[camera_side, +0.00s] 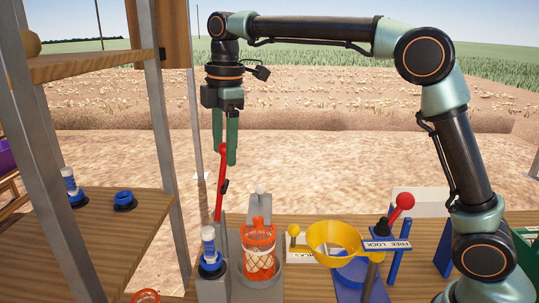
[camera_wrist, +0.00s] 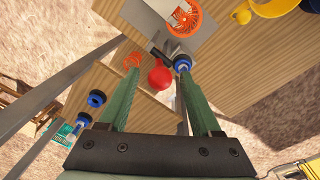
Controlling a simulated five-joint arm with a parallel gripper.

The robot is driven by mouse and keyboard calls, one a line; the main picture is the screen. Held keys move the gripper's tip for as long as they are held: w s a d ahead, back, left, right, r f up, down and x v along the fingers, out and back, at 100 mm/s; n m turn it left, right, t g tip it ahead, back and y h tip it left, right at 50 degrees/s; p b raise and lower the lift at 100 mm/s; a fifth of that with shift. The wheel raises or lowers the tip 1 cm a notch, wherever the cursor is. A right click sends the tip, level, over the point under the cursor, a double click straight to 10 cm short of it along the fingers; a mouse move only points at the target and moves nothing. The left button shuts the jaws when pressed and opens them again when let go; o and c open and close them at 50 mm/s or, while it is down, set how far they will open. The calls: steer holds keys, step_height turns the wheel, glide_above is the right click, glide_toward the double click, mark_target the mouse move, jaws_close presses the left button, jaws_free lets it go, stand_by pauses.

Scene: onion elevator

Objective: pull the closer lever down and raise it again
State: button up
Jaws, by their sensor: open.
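The lever closest to my gripper (camera_side: 225,156), probably the closer lever (camera_side: 221,190), is red and stands nearly upright on a grey post at the left of the bench. In the wrist view its red knob (camera_wrist: 160,77) lies between my two green fingers (camera_wrist: 150,66). My gripper points straight down and is open. In the side view its fingertips are near the lever's top; whether they touch it I cannot tell. An orange mesh basket (camera_side: 258,250) sits in a grey holder just right of the lever.
A blue-capped bottle (camera_side: 209,246) stands beside the lever's base. A yellow funnel (camera_side: 335,238) and another red-knobbed lever (camera_side: 402,203) by a FREE LOCK sign are to the right. A wooden shelf unit (camera_side: 110,230) with metal posts stands close on the left.

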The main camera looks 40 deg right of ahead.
mark_target(225, 169)
steer(key=f, duration=0.5)
steer(key=shift+w+d+f, duration=0.1)
steer(key=shift+w+f, duration=0.2)
steer(key=shift+c, duration=0.3)
jaws_close()
steer(key=shift+w+r, duration=0.1)
steer(key=shift+r, duration=0.05)
stand_by(0.8)
